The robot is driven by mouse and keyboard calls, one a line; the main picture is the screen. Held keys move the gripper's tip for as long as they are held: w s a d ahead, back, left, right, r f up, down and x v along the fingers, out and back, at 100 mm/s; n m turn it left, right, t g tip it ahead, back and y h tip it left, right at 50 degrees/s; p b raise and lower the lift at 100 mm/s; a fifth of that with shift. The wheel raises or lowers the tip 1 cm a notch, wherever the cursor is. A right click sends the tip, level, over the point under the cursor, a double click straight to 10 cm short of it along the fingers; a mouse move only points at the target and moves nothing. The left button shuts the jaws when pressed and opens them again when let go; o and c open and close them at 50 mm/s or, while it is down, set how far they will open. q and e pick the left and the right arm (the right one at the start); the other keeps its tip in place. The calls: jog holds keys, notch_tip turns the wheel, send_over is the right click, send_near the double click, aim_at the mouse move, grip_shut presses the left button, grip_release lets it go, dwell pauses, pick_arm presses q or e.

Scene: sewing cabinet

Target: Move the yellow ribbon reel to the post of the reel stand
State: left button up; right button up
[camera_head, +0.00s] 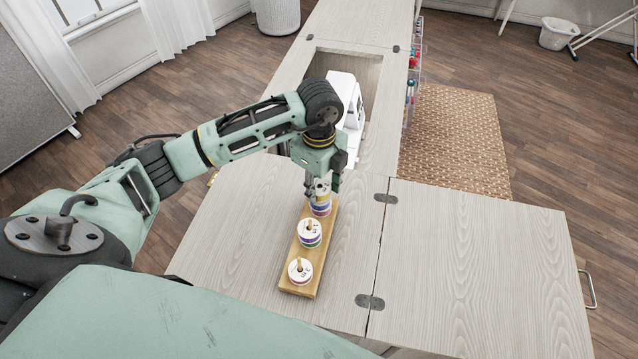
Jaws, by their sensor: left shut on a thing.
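The reel stand is a long wooden board (321,259) with posts in a row, lying on the cabinet top. The near post carries a white-topped reel (300,271), the middle post a white-topped stack (309,234) with purple and green edges. At the far post is a stack with blue and purple edges (321,208). My left gripper (323,184) points down over this far post, shut on a small pale, yellowish reel, the yellow ribbon reel (321,190), mostly hidden by the fingers. I cannot tell whether it touches the stack below. My right gripper is not in view.
A white sewing machine (349,105) stands in the cabinet's recess just behind my left gripper. The right cabinet leaf (470,270) is bare. A side rack (412,85) with colored items hangs beyond the recess's right side.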

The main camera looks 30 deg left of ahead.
pick_arm(q)
jog(key=o, duration=1.1)
jog(key=shift+r, duration=0.15)
notch_tip(320, 180, up, 12)
jog(key=shift+f, duration=0.1)
jog(key=shift+f, duration=0.1)
